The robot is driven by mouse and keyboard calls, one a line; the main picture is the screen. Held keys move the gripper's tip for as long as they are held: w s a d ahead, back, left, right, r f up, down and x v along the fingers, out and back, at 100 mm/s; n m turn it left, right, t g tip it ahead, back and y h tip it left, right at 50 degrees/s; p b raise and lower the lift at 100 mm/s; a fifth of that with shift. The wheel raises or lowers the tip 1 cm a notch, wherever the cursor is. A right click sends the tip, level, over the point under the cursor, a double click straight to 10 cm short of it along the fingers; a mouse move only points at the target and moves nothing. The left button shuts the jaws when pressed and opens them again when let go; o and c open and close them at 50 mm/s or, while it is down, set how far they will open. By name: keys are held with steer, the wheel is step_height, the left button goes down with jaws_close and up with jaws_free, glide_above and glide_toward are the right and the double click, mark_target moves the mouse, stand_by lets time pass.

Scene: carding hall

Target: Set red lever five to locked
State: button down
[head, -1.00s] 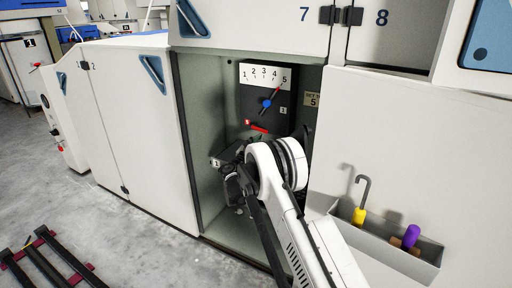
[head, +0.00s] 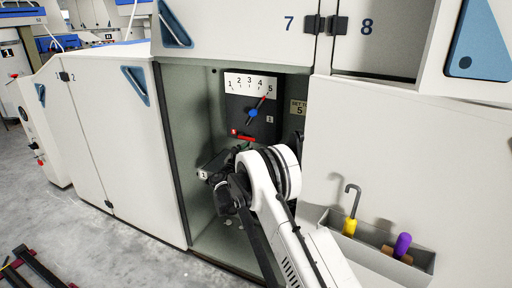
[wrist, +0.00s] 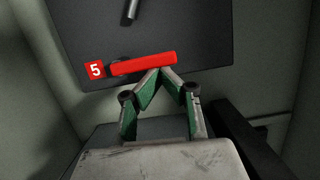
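The red lever (wrist: 143,63) lies nearly level along the lower part of the dark panel, beside a red square plate marked 5 (wrist: 95,70). In the head view the lever (head: 245,138) sits low on the panel (head: 240,110). My gripper (wrist: 160,69) has its two green-padded fingers closed to a point, tips together just under the lever's middle to right part. The tips look close to or touching the lever's underside; nothing shows between them. In the head view my arm largely hides the gripper.
Above the lever, a blue knob (head: 253,113) has a pointer with a red tip at the 5 on a white scale (head: 251,83). The panel sits inside an open cabinet recess with walls close on both sides. A grey bin (head: 375,255) with handled tools hangs at right.

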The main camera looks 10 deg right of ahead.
steer(key=shift+d+r, duration=0.1)
steer(key=shift+r, duration=0.2)
